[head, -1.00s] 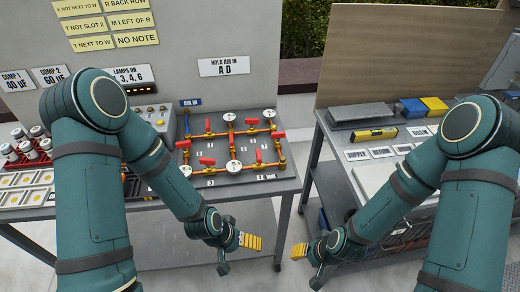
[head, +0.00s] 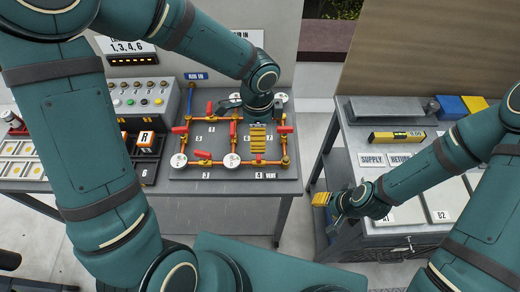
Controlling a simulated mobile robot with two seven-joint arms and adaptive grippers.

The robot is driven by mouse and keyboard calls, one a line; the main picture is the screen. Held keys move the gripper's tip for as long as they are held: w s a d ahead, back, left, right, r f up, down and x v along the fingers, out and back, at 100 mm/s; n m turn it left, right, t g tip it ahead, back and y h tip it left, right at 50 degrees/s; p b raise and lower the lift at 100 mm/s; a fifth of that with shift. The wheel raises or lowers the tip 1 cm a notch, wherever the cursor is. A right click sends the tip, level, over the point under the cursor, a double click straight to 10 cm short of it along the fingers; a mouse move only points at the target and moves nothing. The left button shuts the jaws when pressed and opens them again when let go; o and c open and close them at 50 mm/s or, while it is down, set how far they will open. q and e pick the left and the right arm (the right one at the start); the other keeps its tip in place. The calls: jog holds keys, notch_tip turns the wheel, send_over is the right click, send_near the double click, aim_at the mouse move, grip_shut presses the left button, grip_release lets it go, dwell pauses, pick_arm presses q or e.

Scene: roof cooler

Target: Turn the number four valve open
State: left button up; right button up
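The valve board (head: 184,174) lies on the left bench, with orange pipes, white round gauges and several red valve handles. Among them are a left handle (head: 180,130), a lower-left handle (head: 203,154), a middle handle (head: 233,130) and a right handle (head: 284,129). My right gripper (head: 326,210) is open and empty between the benches.
A grey control box (head: 140,100) with buttons and a rack with an R block (head: 146,139) stand left of the board. The right bench holds a yellow level (head: 396,136), blue and yellow boxes (head: 447,105) and labelled panels. A gap separates the benches.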

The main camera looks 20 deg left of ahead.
aim_at(259, 155)
pick_arm(q)
notch_tip(259, 155, down, 11)
jog(key=shift+w+r+b, duration=0.1)
jog(key=shift+b, duration=0.85)
jog(key=c, duration=1.2)
